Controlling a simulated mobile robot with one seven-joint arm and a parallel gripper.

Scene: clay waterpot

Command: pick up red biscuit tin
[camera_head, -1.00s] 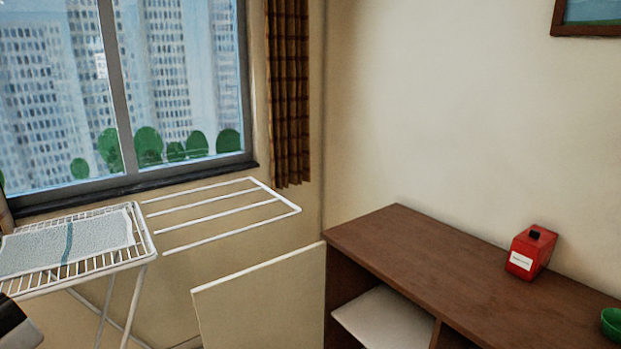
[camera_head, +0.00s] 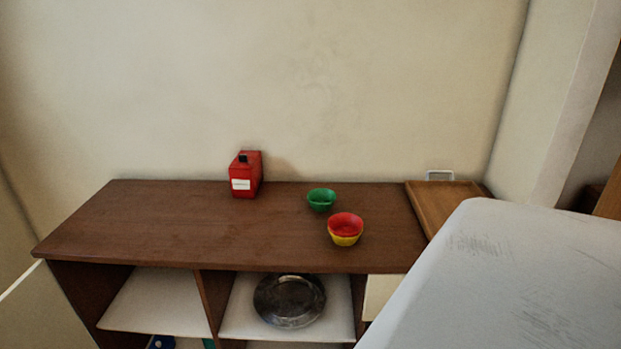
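The red biscuit tin (camera_head: 245,175) stands upright on the brown cabinet top (camera_head: 160,220), left of its middle and close to the wall. It has a white label on its front and a small dark knob on top. Nothing touches it, and its front is in clear view. My gripper is not in this view, so its distance to the tin and its state do not show.
A green bowl (camera_head: 321,200) and a red bowl stacked in a yellow one (camera_head: 345,236) stand right of the tin. A wooden tray (camera_head: 440,205) lies at the right end. A large grey-white surface (camera_head: 520,270) fills the lower right. A metal dish (camera_head: 289,300) sits in the open shelf below.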

